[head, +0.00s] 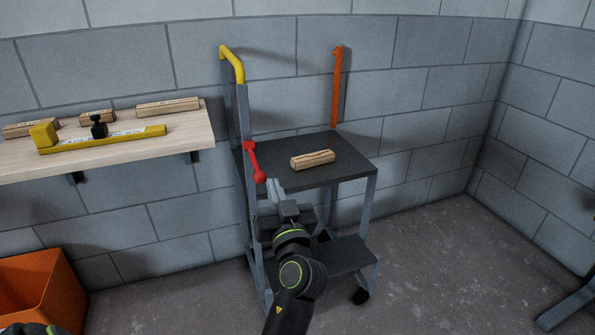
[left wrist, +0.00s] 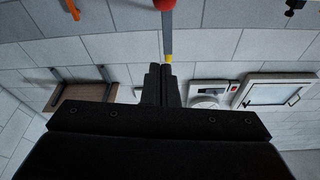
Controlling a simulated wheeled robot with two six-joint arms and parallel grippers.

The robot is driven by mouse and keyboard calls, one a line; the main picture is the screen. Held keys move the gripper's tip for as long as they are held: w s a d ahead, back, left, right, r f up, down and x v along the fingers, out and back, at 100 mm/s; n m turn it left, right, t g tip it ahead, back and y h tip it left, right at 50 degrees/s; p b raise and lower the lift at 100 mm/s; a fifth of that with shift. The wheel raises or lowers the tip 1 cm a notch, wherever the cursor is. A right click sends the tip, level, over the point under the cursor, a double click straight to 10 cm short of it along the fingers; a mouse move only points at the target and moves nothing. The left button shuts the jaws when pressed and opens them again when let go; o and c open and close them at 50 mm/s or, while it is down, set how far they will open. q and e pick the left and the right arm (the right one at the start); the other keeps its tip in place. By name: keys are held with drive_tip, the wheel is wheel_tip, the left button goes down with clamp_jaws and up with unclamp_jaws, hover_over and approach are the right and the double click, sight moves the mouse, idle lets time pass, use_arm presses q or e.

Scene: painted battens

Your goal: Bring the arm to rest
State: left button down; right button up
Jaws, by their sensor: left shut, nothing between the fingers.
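My left gripper (head: 273,186) is in front of the grey cart's left side, just below and right of a red lever (head: 254,162). Its fingers are shut with nothing between them; in the left wrist view the closed fingers (left wrist: 160,72) point at the wall. In that view a red part (left wrist: 164,4) shows at the top edge, above a grey post with a yellow end. I cannot tell whether the fingertips touch the lever. My left arm comes up from the bottom middle of the head view. My right gripper is out of view.
The cart's dark top (head: 345,172) bears a wooden block (head: 312,159). A wall shelf (head: 190,137) at left holds wooden pieces and a yellow tool (head: 105,139). An orange bin (head: 42,290) stands lower left.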

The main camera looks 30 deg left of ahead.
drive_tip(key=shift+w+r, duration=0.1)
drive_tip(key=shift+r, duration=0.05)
